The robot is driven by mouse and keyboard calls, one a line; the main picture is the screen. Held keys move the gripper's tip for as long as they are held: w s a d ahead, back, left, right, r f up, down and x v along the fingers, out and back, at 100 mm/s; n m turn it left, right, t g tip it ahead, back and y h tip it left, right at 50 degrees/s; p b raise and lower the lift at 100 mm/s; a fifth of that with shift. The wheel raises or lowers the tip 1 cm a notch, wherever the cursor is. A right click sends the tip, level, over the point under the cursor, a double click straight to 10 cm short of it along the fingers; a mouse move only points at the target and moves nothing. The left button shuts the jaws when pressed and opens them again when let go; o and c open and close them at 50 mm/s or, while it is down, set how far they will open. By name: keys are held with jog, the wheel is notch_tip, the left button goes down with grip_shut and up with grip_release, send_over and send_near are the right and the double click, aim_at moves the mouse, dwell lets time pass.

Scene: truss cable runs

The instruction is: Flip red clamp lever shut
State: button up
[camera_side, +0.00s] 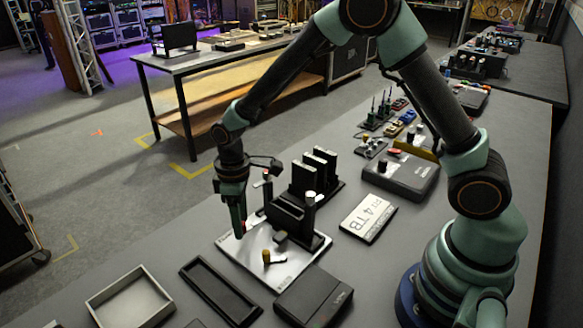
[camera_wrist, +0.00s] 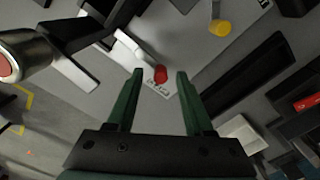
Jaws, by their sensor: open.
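The red clamp lever (camera_wrist: 160,74) shows its red tip between my fingertips in the wrist view, at the edge of a pale printed plate (camera_wrist: 190,68). In the side view a red spot (camera_side: 243,226) shows by my fingers, at the left corner of the plate (camera_side: 272,277). My gripper (camera_wrist: 159,86) is open, with one green finger on each side of the red tip in the picture. I cannot tell whether they touch it. In the side view my gripper (camera_side: 238,212) points down and hides most of the lever. The lever's angle is unclear.
A yellow-tipped lever (camera_side: 266,257) stands on the same plate. A black block with upright cards (camera_side: 316,170) stands behind.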

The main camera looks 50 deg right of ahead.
notch_tip(320, 180, up, 12)
dwell(0.5)
jog(key=s+d+r+m+t, duration=0.5)
jog(key=s+d+r+m, duration=0.2)
jog(key=s+d+r, duration=0.2)
jog(key=s+d, duration=0.2)
jog(key=s, duration=0.2)
jog(key=shift+t, duration=0.3)
